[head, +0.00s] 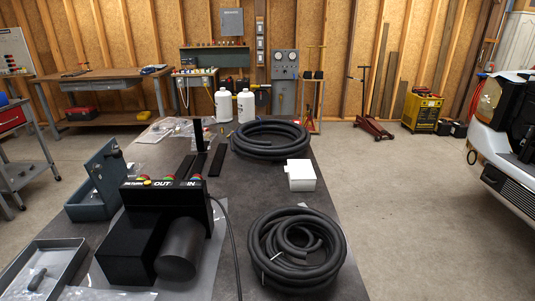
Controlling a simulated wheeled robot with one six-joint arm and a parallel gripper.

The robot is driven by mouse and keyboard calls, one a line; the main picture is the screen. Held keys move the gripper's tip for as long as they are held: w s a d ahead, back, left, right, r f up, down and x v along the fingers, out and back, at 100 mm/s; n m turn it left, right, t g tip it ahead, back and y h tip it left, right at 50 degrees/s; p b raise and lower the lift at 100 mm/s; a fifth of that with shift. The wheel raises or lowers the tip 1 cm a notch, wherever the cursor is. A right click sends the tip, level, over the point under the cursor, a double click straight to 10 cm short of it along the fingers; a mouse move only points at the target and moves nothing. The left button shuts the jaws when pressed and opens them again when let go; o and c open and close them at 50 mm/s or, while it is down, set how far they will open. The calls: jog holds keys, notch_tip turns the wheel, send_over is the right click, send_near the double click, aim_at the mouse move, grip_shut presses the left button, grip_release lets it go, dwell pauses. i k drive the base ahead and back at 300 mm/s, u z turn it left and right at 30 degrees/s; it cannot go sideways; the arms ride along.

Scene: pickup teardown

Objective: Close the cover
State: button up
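A blue-grey box (82,208) stands on the left side of the dark table. Its cover (105,168) stands upright, raised open at the back right of the box. The cover has a small round fitting near its upper edge. Part of the box is hidden by a black device (140,245) in front of it. I cannot make out my gripper in this view.
The black device has "OUT" and "IN" labels, coloured buttons and a cable. Black bars (216,160) lie behind it. Hose coils (270,139) (297,248) and a white box (301,175) are to the right. A grey tray (65,262) is front left.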

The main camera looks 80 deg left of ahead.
aim_at(107, 179)
jog(key=i, duration=0.6)
jog(key=u, duration=3.7)
jog(key=k, duration=0.45)
jog(key=u, duration=0.95)
jog(key=i, duration=1.2)
jog(key=z, duration=0.85)
jog(key=i, duration=0.3)
jog(key=z, duration=0.35)
